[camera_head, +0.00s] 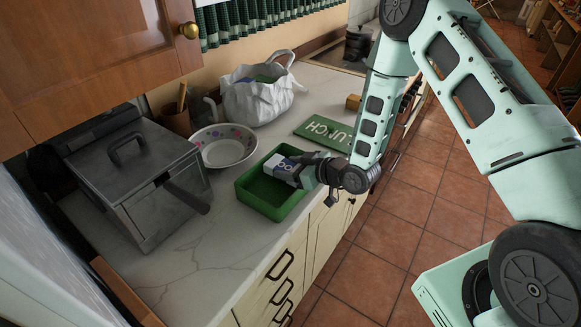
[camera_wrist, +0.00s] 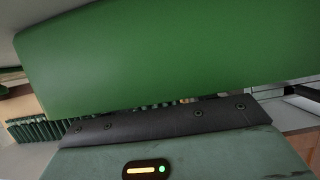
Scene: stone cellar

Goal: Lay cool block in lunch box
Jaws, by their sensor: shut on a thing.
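The cool block (camera_head: 284,167) is white and blue with lettering. My gripper (camera_head: 304,170) is shut on it and holds it tilted over the open green lunch box (camera_head: 262,207). The block overlaps the box's far right part in the head view; I cannot tell whether it touches the floor or wall. The block is not recognisable there.
A patterned white bowl (camera_head: 224,147) stands behind the box. A grey metal bin (camera_head: 138,180) with a handle stands at left. A white bag (camera_head: 258,98) and a brown pot (camera_head: 177,121) stand near the wall. Bare counter (camera_head: 215,240) lies in front of the box.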

